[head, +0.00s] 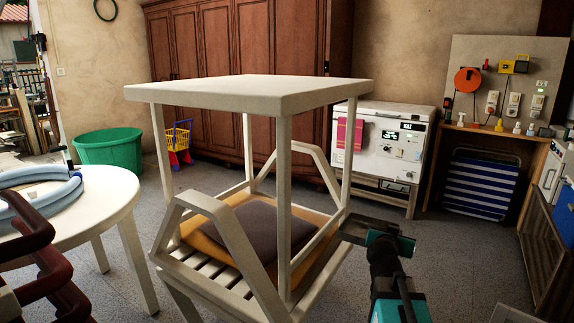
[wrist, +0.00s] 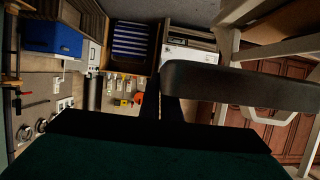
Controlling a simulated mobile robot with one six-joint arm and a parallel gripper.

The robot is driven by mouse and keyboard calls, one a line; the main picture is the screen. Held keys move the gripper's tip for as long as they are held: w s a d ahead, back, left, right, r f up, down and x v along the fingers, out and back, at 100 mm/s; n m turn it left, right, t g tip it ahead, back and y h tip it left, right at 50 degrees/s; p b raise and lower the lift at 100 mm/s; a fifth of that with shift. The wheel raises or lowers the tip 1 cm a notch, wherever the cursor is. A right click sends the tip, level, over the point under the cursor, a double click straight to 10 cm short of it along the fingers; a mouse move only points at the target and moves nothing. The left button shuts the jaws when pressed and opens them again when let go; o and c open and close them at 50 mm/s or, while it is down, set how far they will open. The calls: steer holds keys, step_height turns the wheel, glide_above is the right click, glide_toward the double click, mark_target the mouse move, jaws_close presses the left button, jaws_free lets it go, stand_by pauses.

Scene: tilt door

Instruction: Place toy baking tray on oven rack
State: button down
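The baking tray is not clearly identifiable in either view. A dark, rounded flat slab (wrist: 255,88) crosses the right of the wrist view, its left end beside my fingers; I cannot tell whether it is the tray or whether I hold it. My gripper (head: 352,231) is beside the right side of the canopy seat in the head view. Its dark fingers show in the wrist view (wrist: 163,98), but their opening is unclear. A white oven-like appliance (head: 376,158) with small lit displays stands at the back right. No rack inside it can be made out.
The canopy seat (head: 245,92), with cushions, fills the middle of the head view, between my gripper and the left side. A round white table (head: 110,192) stands left, a green tub (head: 108,148) behind it. A workbench (head: 490,130) is at right. Grey floor (head: 440,255) is free right of my arm.

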steer(key=a+n+y, duration=0.1)
steer(key=a, duration=0.1)
steer(key=w+a+r+n+t+y, duration=0.1)
steer(key=a, duration=0.2)
steer(key=a+r+n+y, duration=0.1)
steer(key=a, duration=0.2)
steer(key=shift+w+r+t+y, duration=0.15)
steer(key=shift+r+t+y, duration=0.15)
steer(key=shift+y, duration=0.1)
steer(key=shift+w+a+r+n+y, duration=0.25)
steer(key=shift+a+r+n+y, duration=0.7)
steer(key=shift+a+n+y, duration=0.25)
steer(key=shift+w+a+r+y, duration=0.15)
steer(key=shift+a+r+y, duration=0.15)
steer(key=shift+r, duration=0.15)
steer(key=shift+r+n, duration=0.1)
steer(key=shift+n, duration=0.3)
